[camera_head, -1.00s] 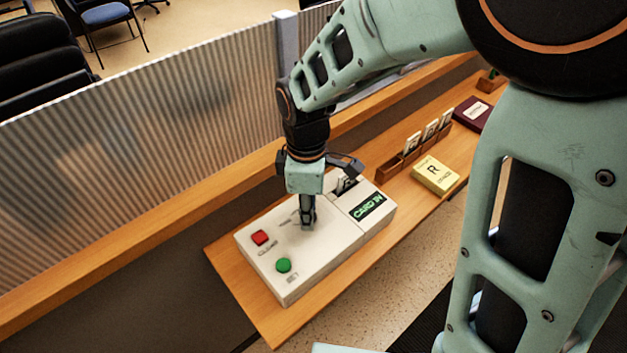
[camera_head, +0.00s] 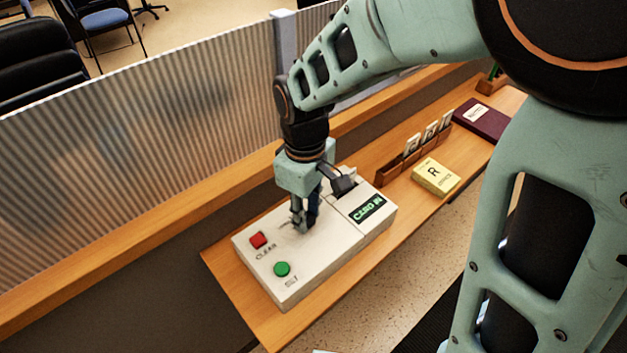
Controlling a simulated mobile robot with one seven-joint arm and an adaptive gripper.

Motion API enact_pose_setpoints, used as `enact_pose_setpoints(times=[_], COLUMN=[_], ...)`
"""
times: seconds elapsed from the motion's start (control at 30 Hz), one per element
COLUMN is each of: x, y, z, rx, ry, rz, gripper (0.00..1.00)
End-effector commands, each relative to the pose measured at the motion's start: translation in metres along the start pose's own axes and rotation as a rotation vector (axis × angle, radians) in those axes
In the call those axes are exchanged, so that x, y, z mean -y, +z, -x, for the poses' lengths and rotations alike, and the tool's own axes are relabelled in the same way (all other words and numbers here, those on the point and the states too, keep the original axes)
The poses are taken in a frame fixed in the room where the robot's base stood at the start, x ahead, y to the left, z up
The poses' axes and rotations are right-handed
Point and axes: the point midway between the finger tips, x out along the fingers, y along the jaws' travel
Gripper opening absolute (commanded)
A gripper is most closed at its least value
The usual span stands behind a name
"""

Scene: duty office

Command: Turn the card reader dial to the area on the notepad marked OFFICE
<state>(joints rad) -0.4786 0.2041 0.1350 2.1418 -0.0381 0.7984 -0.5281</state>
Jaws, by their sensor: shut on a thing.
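The card reader (camera_head: 334,248) is a cream box on the wooden shelf. It has a red button (camera_head: 258,240) labelled CLEAR, a green button (camera_head: 282,269) labelled SET, and a green display (camera_head: 367,209) reading CARD IN. My gripper (camera_head: 303,226) points down at the middle of the reader's top and is shut on the dial, which its fingers hide. The dial's pointer and setting cannot be read. The yellow notepad (camera_head: 436,177) lies on the shelf to the right, with a large R and a smaller line of text too small to read with certainty.
A wooden rack (camera_head: 412,152) with several lettered cards stands behind the notepad. A dark maroon book (camera_head: 481,119) lies further right. A corrugated screen (camera_head: 150,150) rises behind the wooden ledge. The shelf's front left corner is bare.

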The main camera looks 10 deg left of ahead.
Motion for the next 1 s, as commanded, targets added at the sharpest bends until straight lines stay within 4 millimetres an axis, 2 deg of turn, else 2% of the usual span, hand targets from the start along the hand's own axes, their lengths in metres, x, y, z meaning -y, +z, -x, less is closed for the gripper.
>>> enact_pose_setpoints(times=[0.5, 1.0], x=[-0.0005, -0.0006], y=[-0.0005, -0.0007], z=[-0.0002, 0.0009], rx=[-0.002, -0.003], ry=[0.001, 0.001], rz=[-0.42, -0.562], gripper=[0.01, 0.01])
